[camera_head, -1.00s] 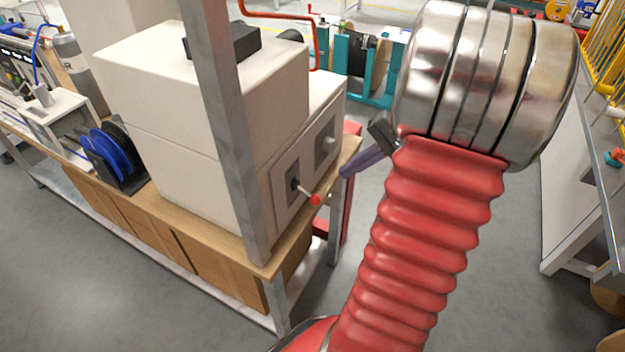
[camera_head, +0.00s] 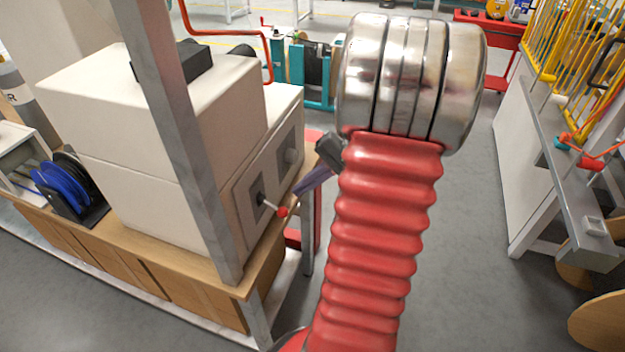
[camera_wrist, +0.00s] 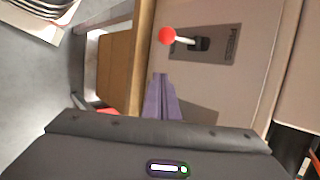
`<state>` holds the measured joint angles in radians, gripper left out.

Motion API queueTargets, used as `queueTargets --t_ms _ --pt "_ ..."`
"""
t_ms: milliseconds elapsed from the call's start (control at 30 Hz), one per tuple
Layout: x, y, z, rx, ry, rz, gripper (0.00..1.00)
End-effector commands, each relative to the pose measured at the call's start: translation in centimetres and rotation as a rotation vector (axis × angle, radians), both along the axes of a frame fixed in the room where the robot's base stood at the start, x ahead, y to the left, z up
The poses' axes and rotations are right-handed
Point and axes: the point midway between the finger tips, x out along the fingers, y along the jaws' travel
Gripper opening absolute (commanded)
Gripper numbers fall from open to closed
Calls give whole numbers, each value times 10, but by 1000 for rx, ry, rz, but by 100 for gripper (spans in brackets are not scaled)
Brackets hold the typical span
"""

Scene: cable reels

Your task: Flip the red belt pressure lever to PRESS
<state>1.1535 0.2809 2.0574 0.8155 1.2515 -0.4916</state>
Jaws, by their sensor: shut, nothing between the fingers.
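The pressure lever has a red ball knob (camera_head: 282,211) on a pale metal stem, on the side panel of a cream machine (camera_head: 190,130). In the wrist view the red knob (camera_wrist: 167,35) sticks out from a dark grey plate (camera_wrist: 222,46) with lettering along one edge that looks like PRESS. My gripper (camera_head: 298,190) has purple fingers, shut and empty, close to the knob in the head view. In the wrist view the fingertips (camera_wrist: 160,78) lie a short gap below the knob, not touching it. My red arm hides part of the floor behind.
A grey metal post (camera_head: 180,140) stands in front of the machine. The machine sits on a wooden bench (camera_head: 215,280) beside blue and black reels (camera_head: 62,185). A white bench with yellow bars (camera_head: 575,70) stands right. Open floor lies between.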

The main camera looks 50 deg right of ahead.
Motion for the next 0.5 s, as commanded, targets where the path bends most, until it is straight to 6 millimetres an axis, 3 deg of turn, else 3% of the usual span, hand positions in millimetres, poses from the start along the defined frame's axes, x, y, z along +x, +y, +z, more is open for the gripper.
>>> queueTargets --t_ms 333,500 --pt "26 24 -33 2 1 1 0" --pt "16 33 -26 -2 -1 -2 0"
